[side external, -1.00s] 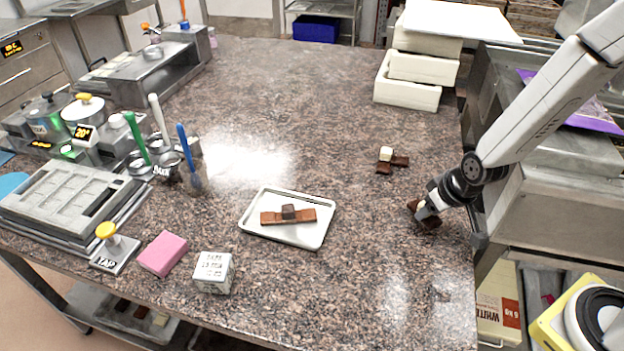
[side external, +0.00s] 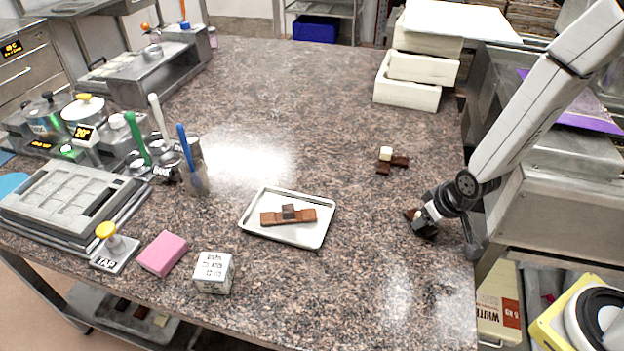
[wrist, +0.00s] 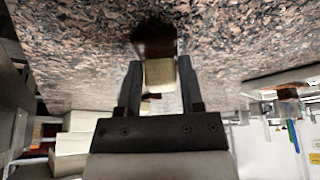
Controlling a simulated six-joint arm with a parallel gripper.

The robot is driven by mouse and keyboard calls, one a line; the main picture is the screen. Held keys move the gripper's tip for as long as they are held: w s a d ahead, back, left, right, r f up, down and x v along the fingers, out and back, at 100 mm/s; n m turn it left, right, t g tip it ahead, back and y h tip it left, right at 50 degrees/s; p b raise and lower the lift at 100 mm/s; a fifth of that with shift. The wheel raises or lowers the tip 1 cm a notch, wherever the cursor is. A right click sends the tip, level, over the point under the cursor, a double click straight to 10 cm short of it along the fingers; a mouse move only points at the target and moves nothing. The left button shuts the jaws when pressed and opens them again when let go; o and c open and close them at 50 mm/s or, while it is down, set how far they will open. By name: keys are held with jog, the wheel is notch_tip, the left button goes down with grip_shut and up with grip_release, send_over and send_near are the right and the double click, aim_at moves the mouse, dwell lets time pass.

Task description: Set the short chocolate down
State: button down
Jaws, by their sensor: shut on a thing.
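My gripper (wrist: 159,90) is low at the right edge of the counter, shut on a short, pale cream chocolate (wrist: 160,72). In the side view my gripper (side external: 422,222) hides most of this piece. Dark brown chocolate (wrist: 154,40) lies just beyond the pale piece in the wrist view, and dark brown shows beside my fingers in the side view (side external: 410,214). I cannot tell whether the pale piece touches it. A white tray (side external: 262,234) at the middle holds a brown bar (side external: 302,216) with a small dark block (side external: 288,211) on top.
Another group of dark chocolates (side external: 400,161) with a white piece (side external: 386,153) lies further back. White boxes (side external: 408,94) stand at the back right. A pink block (side external: 162,254), a white printed cube (side external: 213,272) and a mould (side external: 62,205) are at the left.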

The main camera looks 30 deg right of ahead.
aim_at(431, 230)
jog(key=shift+f, duration=0.1)
jog(key=shift+c, duration=1.1)
grip_release()
jog(key=shift+v, duration=2.4)
jog(key=shift+s+r, duration=0.1)
jog(key=shift+r, duration=0.35)
jog(key=shift+s+r, duration=0.1)
jog(key=shift+r, duration=0.05)
